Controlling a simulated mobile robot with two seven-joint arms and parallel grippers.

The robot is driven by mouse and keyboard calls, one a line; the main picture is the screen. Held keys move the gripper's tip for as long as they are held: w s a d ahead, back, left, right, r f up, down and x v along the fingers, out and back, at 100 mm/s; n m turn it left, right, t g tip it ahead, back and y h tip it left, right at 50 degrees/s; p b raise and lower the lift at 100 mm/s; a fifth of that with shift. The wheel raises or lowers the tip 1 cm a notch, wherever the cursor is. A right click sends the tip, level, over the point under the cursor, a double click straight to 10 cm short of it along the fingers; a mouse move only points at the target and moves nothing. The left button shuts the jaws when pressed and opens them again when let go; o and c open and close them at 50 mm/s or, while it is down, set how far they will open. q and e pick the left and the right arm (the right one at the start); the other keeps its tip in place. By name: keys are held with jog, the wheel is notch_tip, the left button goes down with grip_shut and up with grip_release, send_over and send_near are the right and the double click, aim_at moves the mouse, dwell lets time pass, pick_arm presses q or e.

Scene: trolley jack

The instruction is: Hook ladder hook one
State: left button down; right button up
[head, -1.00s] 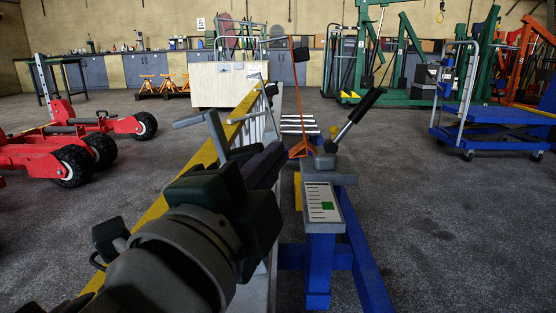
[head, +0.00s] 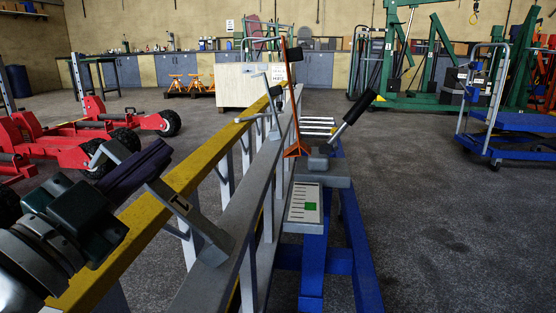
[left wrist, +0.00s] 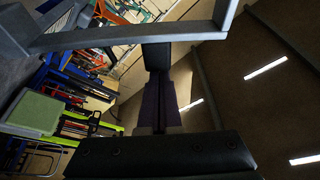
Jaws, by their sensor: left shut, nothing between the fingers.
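A long ladder lies on edge, with a yellow rail (head: 152,208) and a grey rail (head: 222,245). A grey hook with a dark mark (head: 190,215) crosses over the yellow rail in the head view. Its lower end is at the grey rail; I cannot tell whether it is seated there. My left gripper (head: 158,152), with purple fingers, is shut and empty. It lies across the upper part of the hook and hides some of it. In the left wrist view a grey bar (left wrist: 130,36) crosses near the fingertips. I cannot tell whether they touch. My right gripper is not in view.
A second grey hook (head: 253,118) sits farther along the ladder. A blue stand (head: 315,255) with a scale and a black-handled lever (head: 360,107) is right of the ladder. Red jacks (head: 60,150) stand at left, a blue trolley (head: 510,122) at right.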

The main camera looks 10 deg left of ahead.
pick_arm(q)
jog(key=shift+a+f+n+t+b, duration=0.15)
jog(key=shift+a+f+n, duration=0.25)
jog(key=shift+a, duration=0.5)
jog(key=shift+a+f+n+t+b, duration=0.15)
jog(key=shift+a+f+n, duration=0.2)
jog(key=shift+a, duration=0.5)
notch_tip(320, 180, up, 4)
jog(key=p, duration=0.4)
jog(key=d+p+v, duration=0.1)
jog(key=d+v, duration=0.1)
jog(key=v, duration=0.8)
jog(key=shift+f+p, duration=0.3)
jog(key=shift+f, duration=0.05)
jog(key=shift+r, duration=0.1)
